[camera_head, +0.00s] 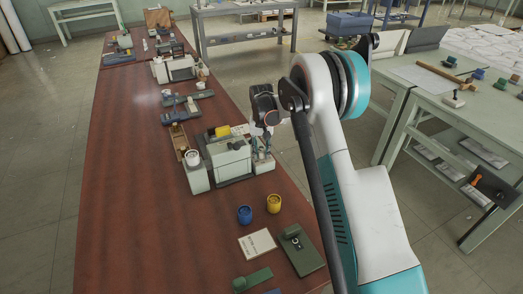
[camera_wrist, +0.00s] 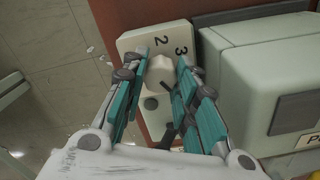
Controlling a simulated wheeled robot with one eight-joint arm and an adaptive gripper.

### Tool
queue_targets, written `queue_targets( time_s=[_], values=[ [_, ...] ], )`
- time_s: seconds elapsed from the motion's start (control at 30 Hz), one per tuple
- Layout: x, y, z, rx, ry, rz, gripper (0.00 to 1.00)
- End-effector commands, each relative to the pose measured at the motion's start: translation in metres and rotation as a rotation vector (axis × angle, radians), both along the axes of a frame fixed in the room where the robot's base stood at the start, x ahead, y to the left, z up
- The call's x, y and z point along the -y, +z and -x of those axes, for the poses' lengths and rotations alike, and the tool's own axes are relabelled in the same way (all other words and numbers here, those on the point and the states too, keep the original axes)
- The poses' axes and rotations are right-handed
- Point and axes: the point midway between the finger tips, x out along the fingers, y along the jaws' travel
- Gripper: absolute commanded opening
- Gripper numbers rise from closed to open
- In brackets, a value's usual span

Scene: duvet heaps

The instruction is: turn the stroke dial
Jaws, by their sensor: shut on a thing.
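The stroke dial shows in the wrist view as a pale knob (camera_wrist: 160,74) on a cream plate (camera_wrist: 131,40) marked with the numerals 2 and 3. My gripper (camera_wrist: 163,63) has its teal-padded fingers on either side of the knob and is shut on it. A dark round spot sits on the plate below the knob. In the head view my gripper (camera_head: 262,153) points down at the right side of a grey-green machine (camera_head: 228,158) near the table's right edge. The dial itself is hidden there behind my fingers and arm.
The machine's rounded housing (camera_wrist: 250,70) stands close to the right of the dial. On the brown table, a blue cup (camera_head: 244,215), a yellow cup (camera_head: 274,204), a paper card (camera_head: 257,245) and a green device (camera_head: 301,251) lie nearer. Floor lies beyond the table edge.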

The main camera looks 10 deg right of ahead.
Motion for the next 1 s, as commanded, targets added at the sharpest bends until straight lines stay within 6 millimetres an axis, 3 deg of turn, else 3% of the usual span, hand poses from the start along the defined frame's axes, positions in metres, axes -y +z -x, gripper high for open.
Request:
queue_targets(
  time_s=[0.5,1.0],
  values=[
    [-0.0002,0.0001,-0.0003,0.001,0.428,0.000,0.03],
    [-0.0003,0.0001,-0.0004,0.001,0.593,0.000,0.03]
  ],
)
